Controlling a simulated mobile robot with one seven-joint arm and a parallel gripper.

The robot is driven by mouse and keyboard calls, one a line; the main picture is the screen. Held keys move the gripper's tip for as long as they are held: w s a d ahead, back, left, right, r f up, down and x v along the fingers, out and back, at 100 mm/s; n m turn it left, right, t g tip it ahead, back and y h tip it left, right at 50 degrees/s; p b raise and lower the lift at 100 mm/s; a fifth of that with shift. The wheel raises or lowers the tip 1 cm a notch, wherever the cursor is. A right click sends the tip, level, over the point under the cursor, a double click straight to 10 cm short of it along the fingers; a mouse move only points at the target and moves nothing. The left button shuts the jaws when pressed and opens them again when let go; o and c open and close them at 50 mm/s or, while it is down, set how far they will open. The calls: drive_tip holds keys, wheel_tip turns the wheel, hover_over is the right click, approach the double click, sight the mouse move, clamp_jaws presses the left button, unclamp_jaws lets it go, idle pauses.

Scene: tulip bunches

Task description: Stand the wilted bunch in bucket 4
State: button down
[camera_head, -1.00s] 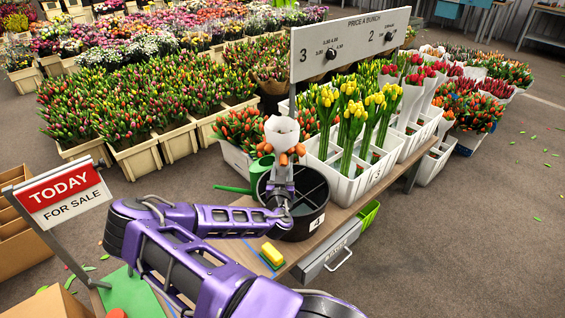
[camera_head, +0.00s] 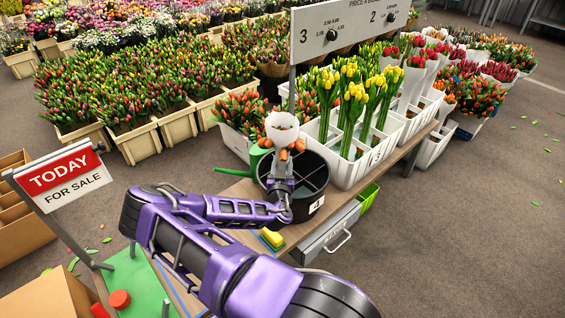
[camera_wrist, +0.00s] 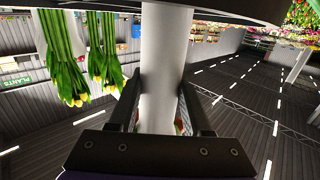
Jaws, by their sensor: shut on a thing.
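The wilted bunch (camera_head: 282,130) is a white paper wrap with drooping orange heads at its lower edge in the head view. My gripper (camera_head: 282,166) is shut on it, just below the heads. The bunch looks upright, over or inside the black round bucket 4 (camera_head: 322,192), whose label faces front right. The wrist view shows the pale wrap (camera_wrist: 163,60) between the fingers of my gripper (camera_wrist: 160,100). A dark curved edge crosses the top there, perhaps the bucket's rim. My arm and gripper hide the stem end, so I cannot tell whether it touches the bottom.
A white crate (camera_head: 345,176) of yellow tulips stands close right of the bucket, under a price board (camera_head: 350,32). A green watering can (camera_head: 257,157) is behind left. A yellow sponge (camera_head: 272,238) lies in front. A sale sign (camera_head: 62,172) stands left.

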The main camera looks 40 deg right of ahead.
drive_tip(key=shift+f, duration=0.5)
unclamp_jaws()
drive_tip(key=shift+f, duration=0.1)
drive_tip(key=shift+a, duration=0.1)
idle(0.6)
drive_tip(key=p+v, duration=0.1)
drive_tip(key=v, duration=1.6)
drive_tip(key=shift+s+a, duration=0.1)
